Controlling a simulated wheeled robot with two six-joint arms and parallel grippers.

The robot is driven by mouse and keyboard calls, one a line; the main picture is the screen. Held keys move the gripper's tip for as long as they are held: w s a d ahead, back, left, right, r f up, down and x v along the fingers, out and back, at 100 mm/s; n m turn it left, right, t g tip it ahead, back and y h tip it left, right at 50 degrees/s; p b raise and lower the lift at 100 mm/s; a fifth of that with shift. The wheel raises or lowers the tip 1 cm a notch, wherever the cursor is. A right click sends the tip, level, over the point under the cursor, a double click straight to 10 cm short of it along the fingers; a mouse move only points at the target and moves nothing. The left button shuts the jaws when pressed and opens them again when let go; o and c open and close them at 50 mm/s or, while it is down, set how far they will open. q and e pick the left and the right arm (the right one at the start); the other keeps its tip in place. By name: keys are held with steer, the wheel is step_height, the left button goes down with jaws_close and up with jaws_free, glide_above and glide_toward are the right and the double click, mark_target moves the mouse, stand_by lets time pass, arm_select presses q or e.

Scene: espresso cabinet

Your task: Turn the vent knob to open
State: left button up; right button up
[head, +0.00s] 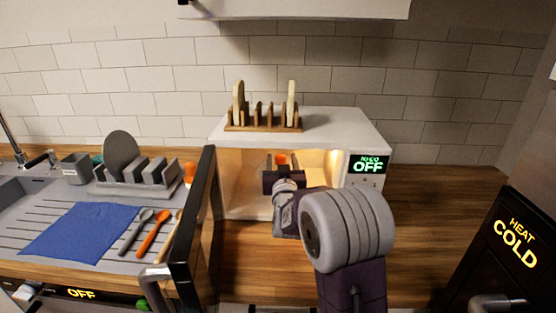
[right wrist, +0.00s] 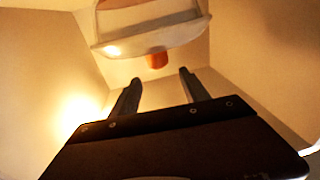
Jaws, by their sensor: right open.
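My right gripper (head: 282,168) reaches into a lit, open-fronted white cabinet (head: 345,118). In the right wrist view the gripper (right wrist: 158,88) has its two fingers apart, with nothing between them. Ahead of the fingertips, a small orange part (right wrist: 157,61) sits under a pale rounded housing (right wrist: 150,32). It may be the vent knob, but I cannot tell for sure. Orange also shows just above the gripper in the head view (head: 281,159). The fingers appear apart from it. My arm hides much of the cabinet's inside. My left gripper is not in view.
The dark cabinet door (head: 195,225) stands open on the left. A wooden rack (head: 262,127) is on the cabinet top. A display (head: 368,165) reads OFF. A drainboard with a blue cloth (head: 78,230) and utensils lies left. A dark HEAT/COLD panel (head: 515,245) stands right.

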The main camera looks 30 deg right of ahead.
mark_target(279, 154)
steer(key=shift+s+d+r+n+t+y, duration=0.15)
steer(key=shift+d+r+n+t+y, duration=0.2)
steer(key=shift+d+n+t+y, duration=0.4)
steer(key=shift+s+f+n+y+p, duration=0.15)
steer(key=shift+s+n+y+p, duration=0.15)
steer(key=shift+y, duration=0.65)
steer(key=shift+s+d+f+n+y, duration=0.1)
steer(key=shift+s+f+n+y, duration=0.15)
steer(key=shift+f+n+y, duration=0.25)
steer(key=shift+s+f+n+g+y, duration=0.25)
steer(key=shift+y, duration=0.35)
steer(key=w, duration=0.3)
steer(key=w+p, duration=0.1)
steer(key=w, duration=0.5)
steer(key=shift+d, duration=0.4)
